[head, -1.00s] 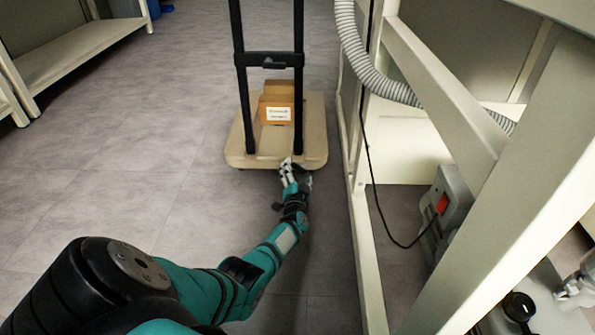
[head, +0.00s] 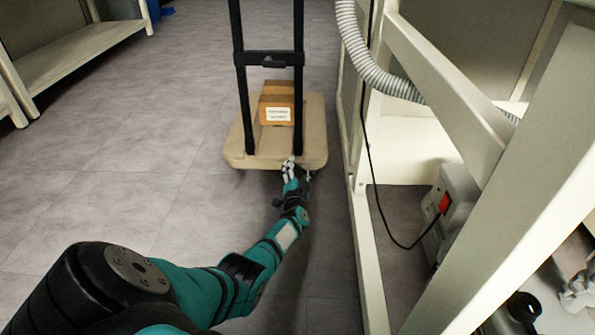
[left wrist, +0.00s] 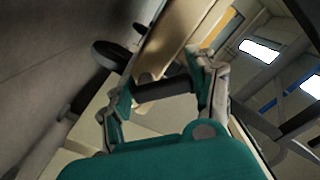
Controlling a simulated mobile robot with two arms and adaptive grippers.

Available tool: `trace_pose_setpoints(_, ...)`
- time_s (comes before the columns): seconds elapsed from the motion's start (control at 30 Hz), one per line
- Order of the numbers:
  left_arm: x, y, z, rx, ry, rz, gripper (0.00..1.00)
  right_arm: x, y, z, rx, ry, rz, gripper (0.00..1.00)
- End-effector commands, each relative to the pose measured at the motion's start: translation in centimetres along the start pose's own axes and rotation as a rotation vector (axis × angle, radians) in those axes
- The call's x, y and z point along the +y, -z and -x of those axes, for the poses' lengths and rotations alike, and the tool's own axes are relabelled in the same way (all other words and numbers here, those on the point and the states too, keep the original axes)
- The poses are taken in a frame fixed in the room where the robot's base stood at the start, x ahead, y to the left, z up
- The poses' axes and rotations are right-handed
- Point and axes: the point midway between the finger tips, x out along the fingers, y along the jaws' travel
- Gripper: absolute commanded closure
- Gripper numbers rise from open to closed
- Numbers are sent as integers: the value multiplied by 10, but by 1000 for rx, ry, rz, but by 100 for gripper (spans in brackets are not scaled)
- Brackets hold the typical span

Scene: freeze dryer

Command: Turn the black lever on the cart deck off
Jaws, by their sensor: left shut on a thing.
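The cart deck (head: 240,153) is a beige platform on the floor at the upper middle of the head view. My left gripper (head: 290,166) is at its near edge, right of centre. In the left wrist view, the black lever (left wrist: 165,88) is a dark bar between the two fingers of my left gripper (left wrist: 165,92). The gripper is shut on it, beside the deck's edge (left wrist: 168,45). The lever is hidden in the head view. A grey jointed part (head: 580,288) at the lower right may be my right gripper; its jaws are unclear.
A black upright handle (head: 270,60) and cardboard boxes (head: 277,103) stand on the cart. A pale frame (head: 450,90) with a grey hose (head: 375,75) and a grey unit with a red switch (head: 445,203) is at the right. The floor left of the cart is clear.

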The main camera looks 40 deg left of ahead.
Motion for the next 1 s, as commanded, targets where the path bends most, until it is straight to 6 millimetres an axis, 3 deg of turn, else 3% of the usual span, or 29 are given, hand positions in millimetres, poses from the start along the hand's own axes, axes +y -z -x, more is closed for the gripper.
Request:
trace_pose_setpoints(0.37, 2, -3, 1, -1, -1, 103, 74, 0, 0, 1, -1, 0, 0, 60)
trace_pose_setpoints(1.0, 8, -10, 0, -1, -1, 584, 74, -1, 2, 7, -1, 0, 1, 60)
